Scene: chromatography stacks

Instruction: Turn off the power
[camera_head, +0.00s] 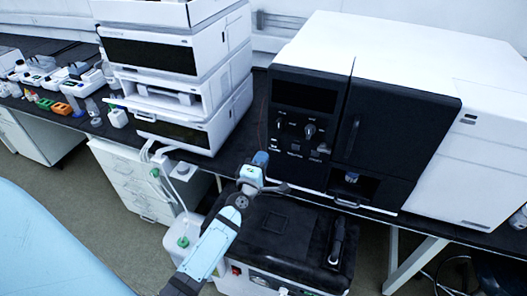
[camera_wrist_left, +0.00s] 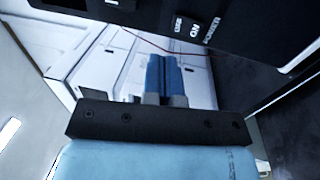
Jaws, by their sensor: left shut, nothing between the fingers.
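The black-fronted instrument (camera_head: 310,130) with a white top stands on the right of the bench. Its front has a dark screen, knobs and small labelled controls. In the left wrist view, the dark panel (camera_wrist_left: 225,14) shows lettering reading ON and POWER (camera_wrist_left: 211,32) at the upper right. The switch's own position is not clear. My left gripper (camera_head: 262,158) is shut and empty, close to the lower left corner of this front. Its two blue fingers lie together in the left wrist view (camera_wrist_left: 163,75), apart from the lettering. My right gripper is not in view.
White stacked modules (camera_head: 180,80) stand left of the instrument. A black-topped unit (camera_head: 285,235) sits low beneath the bench edge, near my left arm. A white bottle (camera_head: 183,240) is beside the arm. Small lab items line the far left bench.

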